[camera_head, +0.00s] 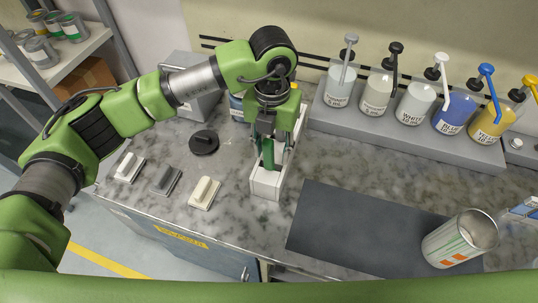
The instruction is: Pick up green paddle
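The green paddle (268,155) stands upright in a white holder (265,187) on the marble counter, near the middle of the camera_head view. My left gripper (271,150) points down over the holder, with its fingers on either side of the paddle. The fingers look spread, with the narrow paddle between them. The paddle's upper part is partly hidden by the gripper. My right gripper is not in view.
Three small blocks with handles, white (129,168), grey (166,181) and cream (204,194), lie left of the holder near a black disc (204,143). Pump bottles (412,106) stand behind right. A dark mat (350,230) and an open can (459,240) are at the right.

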